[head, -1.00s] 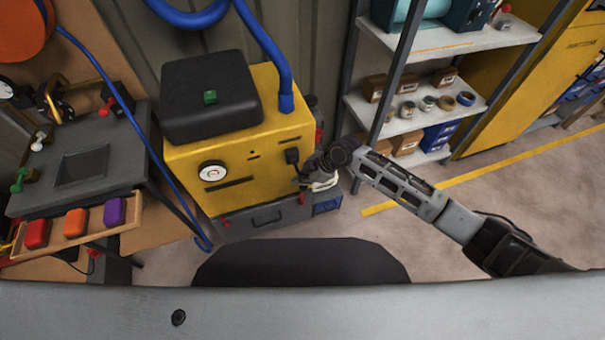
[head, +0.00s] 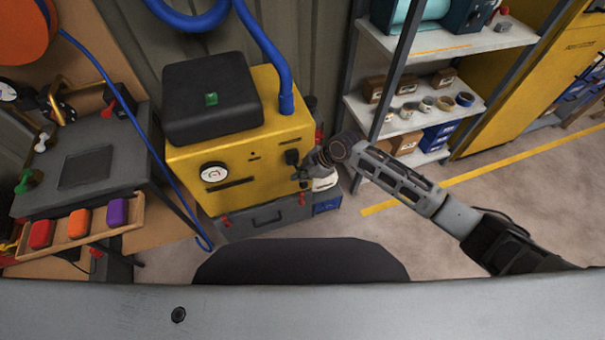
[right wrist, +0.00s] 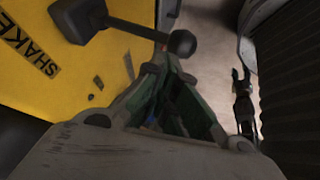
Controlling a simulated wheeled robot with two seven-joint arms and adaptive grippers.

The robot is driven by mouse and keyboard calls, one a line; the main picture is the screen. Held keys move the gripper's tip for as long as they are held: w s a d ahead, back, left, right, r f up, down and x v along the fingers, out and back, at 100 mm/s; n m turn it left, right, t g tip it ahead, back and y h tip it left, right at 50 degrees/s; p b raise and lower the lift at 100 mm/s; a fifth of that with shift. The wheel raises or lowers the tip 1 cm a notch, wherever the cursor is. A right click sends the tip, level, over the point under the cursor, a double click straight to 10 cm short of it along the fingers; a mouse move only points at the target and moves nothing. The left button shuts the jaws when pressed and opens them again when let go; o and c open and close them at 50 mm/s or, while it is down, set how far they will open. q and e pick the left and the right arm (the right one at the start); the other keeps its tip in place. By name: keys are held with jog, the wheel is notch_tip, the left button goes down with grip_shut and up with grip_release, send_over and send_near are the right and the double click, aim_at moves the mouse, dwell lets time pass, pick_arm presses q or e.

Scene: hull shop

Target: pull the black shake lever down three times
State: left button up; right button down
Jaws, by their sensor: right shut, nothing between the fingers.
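The yellow machine (head: 265,145) with a black top stands ahead of me. Its black shake lever (head: 292,157) is on the front face, at the right; in the right wrist view a dark rod runs from a pivot block to a round knob (right wrist: 183,43), near a SHAKE label (right wrist: 40,62). My right gripper (head: 300,178) is shut and empty beside the lever. In the right wrist view its fingertips (right wrist: 165,66) are close to the knob; I cannot tell whether they touch. My left gripper is not in view.
A grey workbench (head: 85,165) with a wooden tray (head: 128,217) of coloured blocks stands at the left. A blue hose (head: 283,75) rises from the machine. A shelf rack (head: 450,45) stands at the right. Open floor (head: 410,250) lies in front of it.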

jog(key=shift+w+a+r+p, duration=0.1)
jog(key=shift+w+r+p, duration=0.25)
jog(key=shift+r, duration=0.3)
jog(key=shift+w+a+r+p, duration=0.1)
jog(key=shift+r+p, duration=0.35)
jog(key=shift+r, duration=0.25)
jog(key=shift+w+r+p, duration=0.25)
jog(key=shift+r+p, duration=0.15)
jog(key=shift+r, duration=0.25)
jog(key=shift+r, duration=0.15)
jog(key=r+p, duration=0.1)
jog(key=w+r+p, duration=0.1)
jog(key=r, duration=0.1)
jog(key=r+p, duration=0.1)
jog(key=shift+w+a+r, duration=0.2)
jog(key=shift+w+a, duration=0.1)
jog(key=shift+w, duration=0.05)
dwell(0.5)
